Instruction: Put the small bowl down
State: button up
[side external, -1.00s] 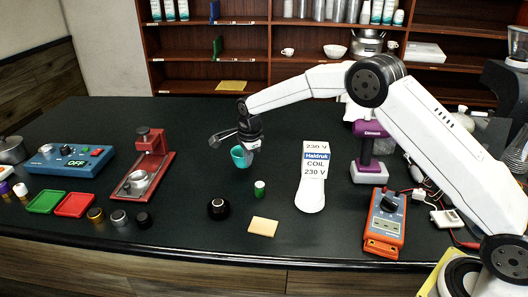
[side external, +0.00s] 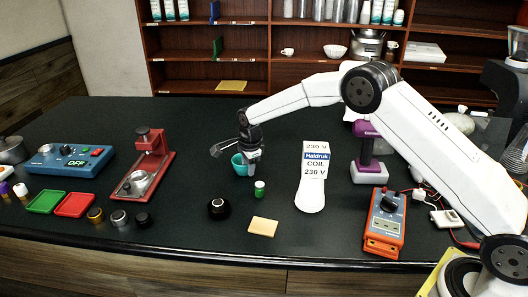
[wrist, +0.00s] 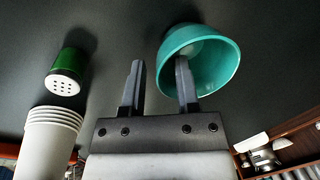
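The small teal bowl (side external: 238,162) is on or just above the dark counter, partly behind my gripper (side external: 252,170) in the side view. In the wrist view the bowl (wrist: 222,62) is at upper right with its opening toward the camera. My gripper (wrist: 160,80) has its fingers spread wide. The right finger reaches over the bowl's inside; the left finger is outside, with a visible gap to the bowl's wall. The bowl's underside is hidden, so its contact with the counter cannot be told for sure.
A black round part (side external: 218,208), a yellow sponge (side external: 263,227) and the white coil box (side external: 315,165) are nearby. A red press stand (side external: 147,165) is at left. Counter behind the bowl is clear.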

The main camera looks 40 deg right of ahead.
jog(key=shift+r, duration=0.1)
notch_tip(320, 180, up, 12)
jog(key=s, duration=0.2)
jog(key=shift+a, duration=0.15)
dwell(0.4)
